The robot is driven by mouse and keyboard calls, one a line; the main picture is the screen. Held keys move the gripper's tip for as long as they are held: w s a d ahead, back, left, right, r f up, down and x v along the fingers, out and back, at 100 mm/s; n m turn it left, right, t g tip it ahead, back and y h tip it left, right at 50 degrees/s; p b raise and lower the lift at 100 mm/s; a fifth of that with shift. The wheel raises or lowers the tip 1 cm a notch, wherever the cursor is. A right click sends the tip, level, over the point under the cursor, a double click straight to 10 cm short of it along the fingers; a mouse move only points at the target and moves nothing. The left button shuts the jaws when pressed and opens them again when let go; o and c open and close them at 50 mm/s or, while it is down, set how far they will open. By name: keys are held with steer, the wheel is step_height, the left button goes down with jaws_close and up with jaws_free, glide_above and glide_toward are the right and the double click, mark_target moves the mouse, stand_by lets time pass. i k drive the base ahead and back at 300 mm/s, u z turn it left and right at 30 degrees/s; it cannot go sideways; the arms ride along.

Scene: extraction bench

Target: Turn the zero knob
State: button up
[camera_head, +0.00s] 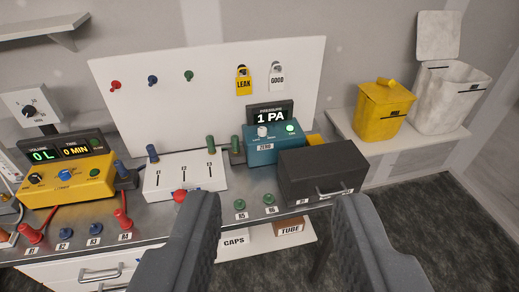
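The teal pressure box (262,154) stands on the bench right of centre, with a display above it reading "1 PA". The white zero knob (262,131) is on its top, above a "ZERO" label, with a lit green button (290,128) to its right. My gripper (275,215) is in the foreground, its two dark fingers wide apart with nothing between them. It is nearer to me than the box and well apart from the knob.
A dark case (322,172) with a handle stands close at the box's right. A white E1-E3 block (185,178) and a yellow unit (68,180) are left. A yellow bin (383,110) and white bin (448,98) stand on a right shelf. A white board (215,75) stands behind.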

mark_target(262, 131)
steer(key=k, duration=0.5)
steer(key=z, duration=0.55)
steer(key=i, duration=2.1)
steer(key=u, duration=0.5)
